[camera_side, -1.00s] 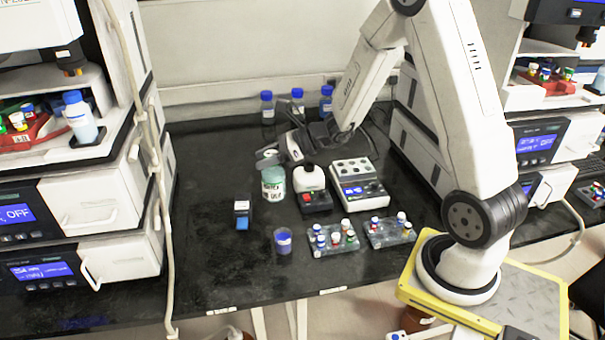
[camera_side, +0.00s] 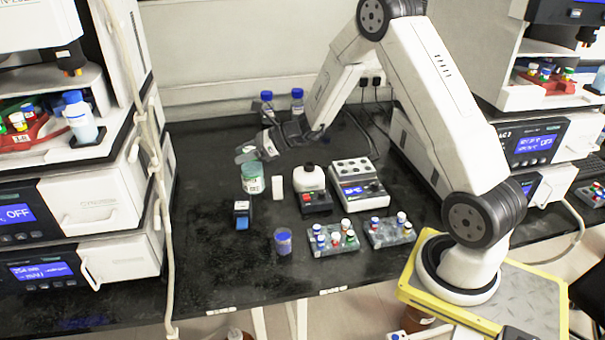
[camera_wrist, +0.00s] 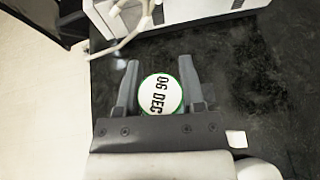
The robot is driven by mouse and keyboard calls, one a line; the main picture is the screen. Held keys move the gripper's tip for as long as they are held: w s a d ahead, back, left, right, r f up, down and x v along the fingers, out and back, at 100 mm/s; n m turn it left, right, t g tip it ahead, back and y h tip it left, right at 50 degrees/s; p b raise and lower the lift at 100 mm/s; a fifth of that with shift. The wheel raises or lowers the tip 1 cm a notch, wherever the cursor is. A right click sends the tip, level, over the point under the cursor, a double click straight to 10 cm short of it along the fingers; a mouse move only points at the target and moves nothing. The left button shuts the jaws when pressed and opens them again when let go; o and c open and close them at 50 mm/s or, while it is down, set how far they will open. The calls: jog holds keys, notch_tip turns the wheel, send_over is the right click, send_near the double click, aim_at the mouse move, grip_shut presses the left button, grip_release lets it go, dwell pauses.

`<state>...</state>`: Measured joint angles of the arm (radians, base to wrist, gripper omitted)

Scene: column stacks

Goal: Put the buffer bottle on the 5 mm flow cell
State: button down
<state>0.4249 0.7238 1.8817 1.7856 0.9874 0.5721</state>
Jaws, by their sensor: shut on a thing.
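My gripper (camera_side: 256,152) is shut on a round greenish jar (camera_side: 252,181), which I take to be the buffer bottle. In the wrist view its white lid (camera_wrist: 161,94) reads "06 DEC", with a green rim, between the two grey fingers (camera_wrist: 159,64). The jar looks upright; whether it is clear of the bench I cannot tell. Which of these is the 5 mm flow cell I cannot tell.
Right of the jar are a white black-capped bottle on a base (camera_side: 311,183) and a grey instrument (camera_side: 360,185). A blue-filled cup (camera_side: 283,241) and vial racks (camera_side: 333,240) stand in front. Blue-capped bottles (camera_side: 297,101) stand behind.

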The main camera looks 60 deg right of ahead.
jog(key=w+f, duration=0.6)
jog(key=shift+d, duration=0.35)
jog(key=shift+w+f, duration=0.2)
jog(key=shift+f, duration=1.55)
jog(key=shift+f, duration=0.15)
jog(key=shift+c, duration=1)
grip_release()
